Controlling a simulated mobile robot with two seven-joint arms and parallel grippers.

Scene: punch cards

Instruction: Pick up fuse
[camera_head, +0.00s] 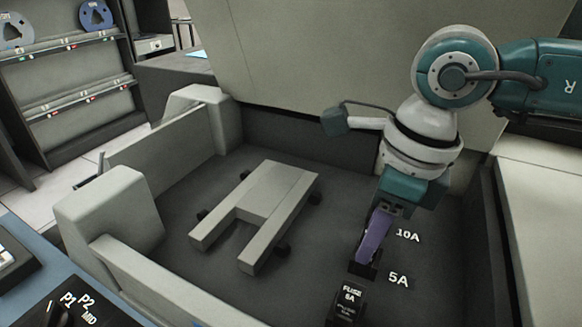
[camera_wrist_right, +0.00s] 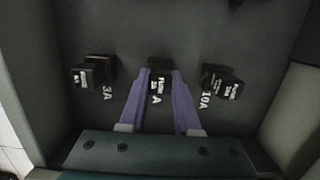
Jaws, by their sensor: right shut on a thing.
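My right gripper (camera_head: 370,250) has purple fingers and reaches down to the panel beside the 5A marking. In the right wrist view its fingers (camera_wrist_right: 161,78) are shut on the middle black fuse (camera_wrist_right: 158,64), one on each side. This fuse still stands at its place on the panel; in the head view only its dark lower part (camera_head: 363,269) shows under the fingers. Another black fuse (camera_head: 347,303) stands in front. The wrist view also shows a fuse by 3A (camera_wrist_right: 92,71) on the left and one by 10A (camera_wrist_right: 222,83) on the right. My left gripper is not in view.
A grey fork-shaped block (camera_head: 262,205) on dark feet lies in the middle of the dark recess. Light grey walls (camera_head: 112,215) edge the recess on the left. A shelf rack (camera_head: 75,90) stands behind.

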